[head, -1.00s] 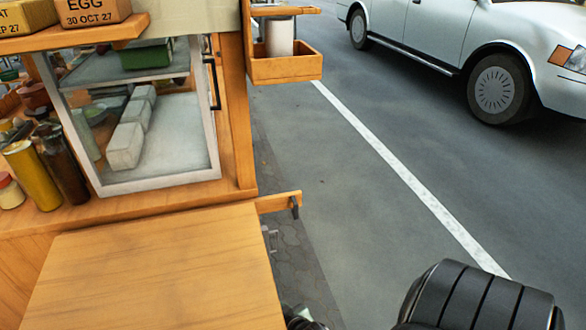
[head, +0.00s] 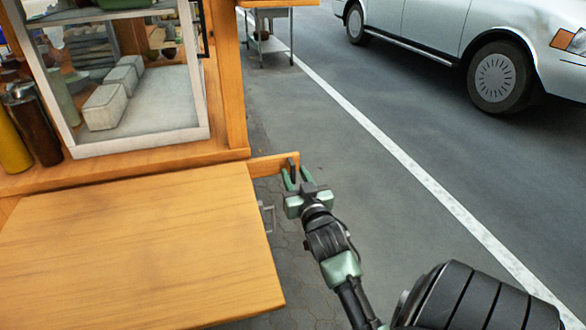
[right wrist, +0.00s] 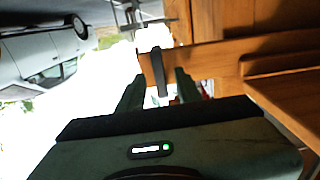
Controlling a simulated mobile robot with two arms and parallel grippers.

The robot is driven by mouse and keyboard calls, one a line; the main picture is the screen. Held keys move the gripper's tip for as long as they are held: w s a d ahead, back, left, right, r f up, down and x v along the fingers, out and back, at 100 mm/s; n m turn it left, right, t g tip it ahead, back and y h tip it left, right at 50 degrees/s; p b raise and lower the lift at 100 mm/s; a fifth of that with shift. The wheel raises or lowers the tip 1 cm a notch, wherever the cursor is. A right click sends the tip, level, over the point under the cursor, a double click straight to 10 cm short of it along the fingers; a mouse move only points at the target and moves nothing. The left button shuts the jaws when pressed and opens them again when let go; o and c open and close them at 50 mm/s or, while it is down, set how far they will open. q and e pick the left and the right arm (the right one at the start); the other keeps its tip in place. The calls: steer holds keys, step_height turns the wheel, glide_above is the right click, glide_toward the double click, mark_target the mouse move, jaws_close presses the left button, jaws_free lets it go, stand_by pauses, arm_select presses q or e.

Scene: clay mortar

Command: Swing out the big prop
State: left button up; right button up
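The big prop appears to be the wooden bar (head: 270,166) that sticks out to the right from the cart's corner post. A dark upright handle (head: 294,160) sits at its outer end. My right gripper (head: 293,177) is at that end, with its green fingers open. In the right wrist view, the handle (right wrist: 159,72) stands between the two fingers (right wrist: 158,88), with gaps visible on both sides. The bar also shows there (right wrist: 200,62). Whether a finger touches the handle I cannot tell. My left gripper is not in view.
A wooden flap (head: 140,255) juts out in front of the cart, left of my right arm, with a small metal bracket (head: 267,217) by its edge. A glass case (head: 125,90) and bottles (head: 32,125) stand on the cart. Open pavement lies right; a white car (head: 450,45) is farther off.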

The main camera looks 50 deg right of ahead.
steer(key=shift+x, duration=1)
jaws_close()
stand_by(0.7)
